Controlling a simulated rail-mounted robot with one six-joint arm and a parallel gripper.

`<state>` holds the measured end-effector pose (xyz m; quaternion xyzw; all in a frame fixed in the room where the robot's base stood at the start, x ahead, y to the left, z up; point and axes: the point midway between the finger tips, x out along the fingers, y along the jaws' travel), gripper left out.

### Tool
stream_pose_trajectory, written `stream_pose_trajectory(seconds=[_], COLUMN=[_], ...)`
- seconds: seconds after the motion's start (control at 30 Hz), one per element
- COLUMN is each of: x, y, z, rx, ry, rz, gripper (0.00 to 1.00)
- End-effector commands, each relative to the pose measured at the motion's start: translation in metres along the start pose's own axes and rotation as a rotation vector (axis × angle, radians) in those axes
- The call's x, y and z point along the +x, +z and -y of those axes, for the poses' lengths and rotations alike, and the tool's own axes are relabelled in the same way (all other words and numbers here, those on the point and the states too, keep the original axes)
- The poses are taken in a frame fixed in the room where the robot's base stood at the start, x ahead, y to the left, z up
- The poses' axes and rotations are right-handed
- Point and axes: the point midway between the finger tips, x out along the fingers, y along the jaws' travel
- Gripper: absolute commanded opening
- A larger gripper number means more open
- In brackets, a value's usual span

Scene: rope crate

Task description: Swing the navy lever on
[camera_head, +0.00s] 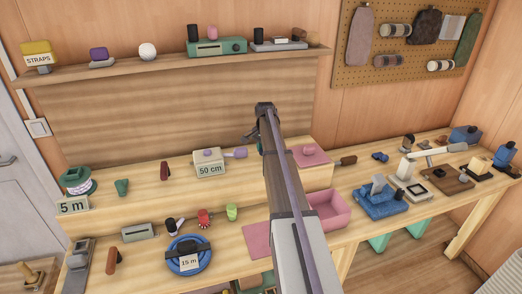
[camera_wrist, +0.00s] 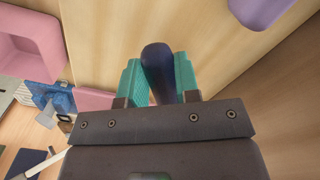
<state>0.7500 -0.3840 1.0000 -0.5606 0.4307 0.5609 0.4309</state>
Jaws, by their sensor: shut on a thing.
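In the wrist view a dark navy rounded handle, the navy lever (camera_wrist: 158,62), stands between the two teal finger pads of my gripper (camera_wrist: 157,75). The gripper is shut on it, with one pad on each side. The lever's base and pivot are hidden, so its on or off position cannot be told. In the head view my own arm covers the lever, and only a small part of my gripper (camera_head: 253,134) shows beside the arm, above the back of the bench.
A box marked 50 cm (camera_head: 209,164) with a purple knob (camera_head: 240,153) stands just left of the arm. A pink tray (camera_head: 336,222) and a blue tape dispenser (camera_head: 384,206) lie to the right. A loaded shelf (camera_head: 150,67) runs along the wall above.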

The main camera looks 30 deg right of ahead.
Motion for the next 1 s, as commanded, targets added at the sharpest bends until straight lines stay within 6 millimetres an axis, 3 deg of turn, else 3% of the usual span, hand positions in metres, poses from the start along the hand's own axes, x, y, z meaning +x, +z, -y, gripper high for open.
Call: stream_pose_trajectory(seconds=[0.17,0.2,0.43,0.77,1.0], x=[0.000,0.000,0.000,-0.009,-0.062], y=[0.000,0.000,0.000,0.000,0.000], z=[0.001,0.001,0.001,0.000,0.000], rx=[-0.002,-0.002,-0.002,-0.002,-0.002], ry=[-0.001,-0.001,0.000,0.000,0.000], rz=[-0.001,-0.001,-0.001,-0.001,-0.001], gripper=[0.00,0.33,0.55,0.55,0.55])
